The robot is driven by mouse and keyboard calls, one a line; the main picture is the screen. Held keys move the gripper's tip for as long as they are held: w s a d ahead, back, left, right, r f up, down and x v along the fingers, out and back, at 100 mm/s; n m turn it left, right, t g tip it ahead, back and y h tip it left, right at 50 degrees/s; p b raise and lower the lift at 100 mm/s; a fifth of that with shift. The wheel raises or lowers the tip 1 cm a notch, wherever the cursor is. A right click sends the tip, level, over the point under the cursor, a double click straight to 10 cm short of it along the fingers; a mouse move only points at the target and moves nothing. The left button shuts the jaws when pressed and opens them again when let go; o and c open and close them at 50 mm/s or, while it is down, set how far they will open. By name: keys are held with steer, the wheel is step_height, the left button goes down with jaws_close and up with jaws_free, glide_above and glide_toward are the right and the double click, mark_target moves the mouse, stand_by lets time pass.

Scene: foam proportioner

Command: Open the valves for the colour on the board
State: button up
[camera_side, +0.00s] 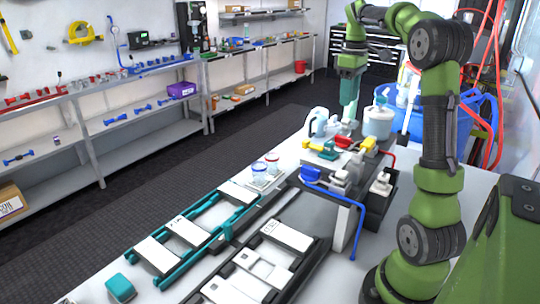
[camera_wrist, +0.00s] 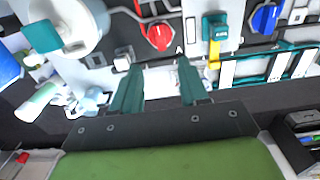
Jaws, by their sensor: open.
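My gripper (camera_side: 350,112) points down at the back of the bench in the side view, beside the white tank (camera_side: 378,121). In the wrist view my gripper (camera_wrist: 156,66) has two teal fingers apart with nothing held between them. A red valve handle (camera_wrist: 159,35) lies just beyond the fingertips; it also shows in the side view (camera_side: 345,142). A blue valve handle (camera_wrist: 265,18) is farther right, and in the side view (camera_side: 310,174) it is at the near end. A teal and yellow valve (camera_wrist: 215,30) sits between them. I cannot make out any colour on a board.
Teal and black frames with white plates (camera_side: 187,231) fill the front of the bench. Two small cups (camera_side: 265,170) and a pale jug (camera_side: 318,122) stand near the valves. A blue pipe (camera_side: 350,205) bends down at the bench side. Shelves (camera_side: 150,130) line the far wall.

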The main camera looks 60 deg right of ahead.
mark_target(343, 137)
step_height(343, 137, down, 12)
steer(key=shift+f, duration=0.1)
stand_by(0.4)
jaws_close()
